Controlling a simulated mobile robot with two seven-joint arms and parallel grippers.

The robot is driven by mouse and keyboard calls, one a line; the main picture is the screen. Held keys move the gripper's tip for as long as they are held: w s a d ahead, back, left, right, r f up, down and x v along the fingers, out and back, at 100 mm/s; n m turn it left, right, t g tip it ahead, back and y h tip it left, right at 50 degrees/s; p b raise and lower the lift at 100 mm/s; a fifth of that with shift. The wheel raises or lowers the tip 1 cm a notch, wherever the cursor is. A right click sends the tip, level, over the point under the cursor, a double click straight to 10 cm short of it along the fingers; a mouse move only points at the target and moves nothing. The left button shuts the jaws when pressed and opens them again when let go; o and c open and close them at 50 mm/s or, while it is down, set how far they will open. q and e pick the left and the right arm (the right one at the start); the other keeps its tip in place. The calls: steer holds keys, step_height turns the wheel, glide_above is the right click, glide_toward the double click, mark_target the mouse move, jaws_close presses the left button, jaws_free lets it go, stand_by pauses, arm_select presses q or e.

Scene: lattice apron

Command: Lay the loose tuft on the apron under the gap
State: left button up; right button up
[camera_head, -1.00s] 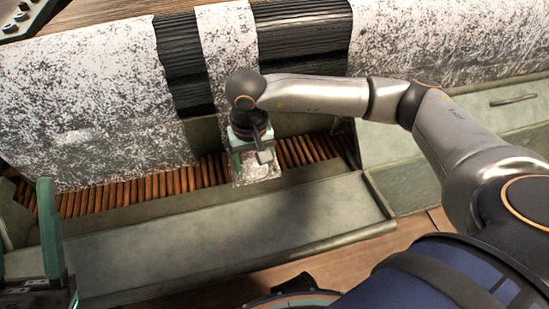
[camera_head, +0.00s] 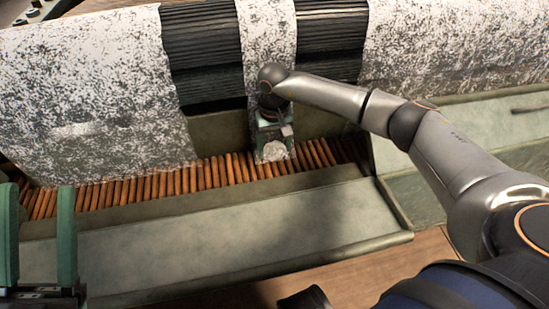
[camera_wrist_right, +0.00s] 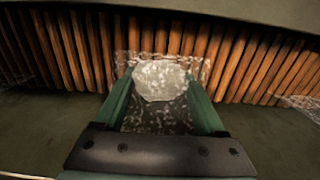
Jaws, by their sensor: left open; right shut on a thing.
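The loose tuft, a pale whitish lump (camera_head: 273,151), is between the fingers of my right gripper (camera_head: 273,136). In the right wrist view the tuft (camera_wrist_right: 160,80) sits between both green fingertips, with speckled white sheet around and below it. The apron, a row of brown wooden slats (camera_head: 150,187), runs behind and beneath it; whether the tuft touches the slats I cannot tell. Two gaps showing black ribbed surface, the left gap (camera_head: 205,62) and right gap (camera_head: 331,42), lie above, either side of a narrow white strip (camera_head: 268,28). My left gripper (camera_head: 38,235) is open and empty at lower left.
Wide speckled white sheets hang on the left (camera_head: 80,100) and right (camera_head: 460,50). A pale green ledge (camera_head: 200,240) with a raised rim runs in front of the slats and is clear. A wooden floor (camera_head: 370,275) shows below.

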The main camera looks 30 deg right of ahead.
mark_target(275, 156)
steer(key=shift+w+d+f, duration=0.15)
steer(key=shift+f, duration=0.15)
steer(key=shift+f+b, duration=0.65)
steer(key=shift+f, duration=0.85)
steer(key=shift+f, duration=0.2)
steer(key=o, duration=1.3)
steer(key=shift+c, duration=0.2)
steer(key=shift+w+r, duration=0.1)
steer(key=shift+r, duration=0.45)
step_height(275, 156, up, 11)
steer(key=p, duration=0.4)
steer(key=shift+r, duration=0.15)
